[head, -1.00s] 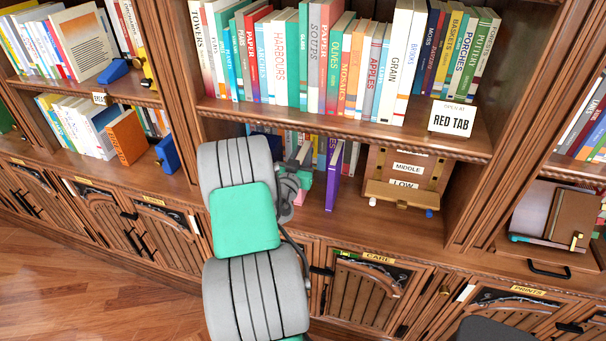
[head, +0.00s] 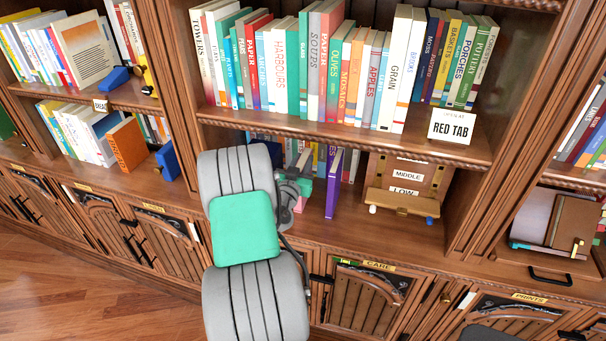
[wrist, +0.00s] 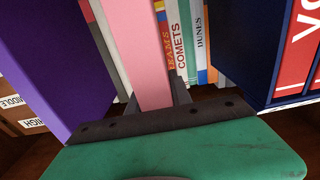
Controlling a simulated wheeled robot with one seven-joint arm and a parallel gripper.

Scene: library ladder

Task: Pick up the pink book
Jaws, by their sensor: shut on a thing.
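The pink book (wrist: 139,50) stands upright in the middle of the wrist view, spine toward me. My gripper (wrist: 150,105) is shut on it, with a dark finger showing behind the book. In the head view a small part of the pink book (head: 303,193) shows on the lower shelf beside my gripper (head: 300,180); my arm hides the rest. I cannot tell whether the book's bottom touches the shelf.
A purple book (head: 334,184) stands close to the right in the head view; it fills the left of the wrist view (wrist: 45,60).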

